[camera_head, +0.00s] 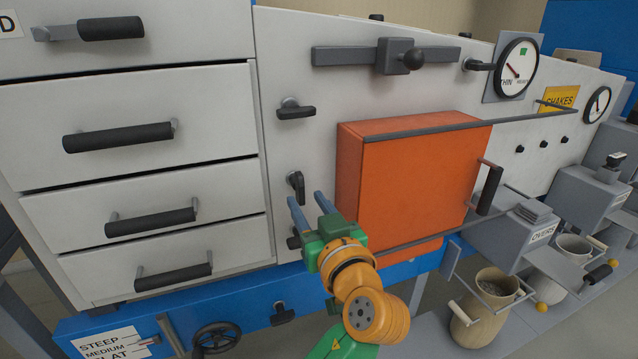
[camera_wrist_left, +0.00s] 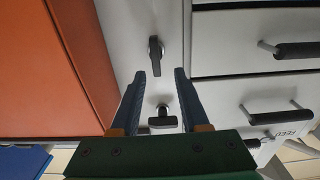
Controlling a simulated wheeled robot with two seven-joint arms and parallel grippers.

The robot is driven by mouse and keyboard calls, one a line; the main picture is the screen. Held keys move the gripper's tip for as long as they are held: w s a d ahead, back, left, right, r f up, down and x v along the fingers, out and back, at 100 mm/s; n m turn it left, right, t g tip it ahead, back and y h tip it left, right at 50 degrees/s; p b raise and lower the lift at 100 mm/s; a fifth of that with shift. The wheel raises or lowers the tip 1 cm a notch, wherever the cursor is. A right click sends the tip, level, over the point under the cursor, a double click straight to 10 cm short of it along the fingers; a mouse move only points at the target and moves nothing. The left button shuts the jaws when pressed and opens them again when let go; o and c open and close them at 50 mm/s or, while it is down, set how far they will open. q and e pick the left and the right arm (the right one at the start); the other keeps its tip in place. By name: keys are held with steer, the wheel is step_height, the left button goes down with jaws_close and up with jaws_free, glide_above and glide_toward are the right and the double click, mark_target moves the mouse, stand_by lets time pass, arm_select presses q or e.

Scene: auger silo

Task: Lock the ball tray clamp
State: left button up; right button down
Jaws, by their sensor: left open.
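Small dark turn handles are set in the pale panel between the drawers and the orange box; no label shows which is the ball tray clamp. One upper handle (camera_head: 296,110) lies roughly level. A middle handle (camera_head: 297,186) points steeply down. A lower dark knob (camera_head: 293,242) is partly hidden by my gripper. My left gripper (camera_head: 306,199) is open, its blue fingers close to the middle handle. In the left wrist view, the gripper (camera_wrist_left: 159,75) shows the upright handle (camera_wrist_left: 156,54) just beyond its fingertips and the level handle (camera_wrist_left: 163,119) between its fingers. No contact is clear.
The orange box (camera_head: 415,185) projects from the panel right of my gripper. Drawers with black handles (camera_head: 150,222) stand to the left. Another small handle (camera_head: 283,314) and a handwheel (camera_head: 216,338) sit on the blue frame below. Bins (camera_head: 490,300) stand at lower right.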

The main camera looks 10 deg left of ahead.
mark_target(302, 188)
arm_select(q)
steer(key=w+a+p, duration=0.1)
steer(key=w+r+p, duration=0.1)
steer(key=w+a, duration=0.1)
steer(key=w, duration=0.1)
steer(key=shift+a+r+p, duration=0.25)
steer(key=shift+a+p, duration=0.05)
steer(key=shift+p, duration=0.1)
steer(key=w+a+f, duration=0.1)
steer(key=w, duration=0.1)
steer(key=shift+w+a+f, duration=0.3)
steer(key=shift+a+f, duration=0.05)
steer(key=shift+s+d+r, duration=0.1)
steer(key=shift+s+d, duration=0.05)
steer(key=shift+d, duration=0.1)
steer(key=shift+s+d, duration=0.1)
steer(key=shift+d, duration=0.05)
steer(key=shift+c, duration=0.6)
jaws_close()
arm_select(e)
steer(key=r, duration=0.2)
steer(key=shift+w+d+r, duration=0.15)
steer(key=shift+w+r, duration=0.05)
steer(key=shift+r, duration=0.15)
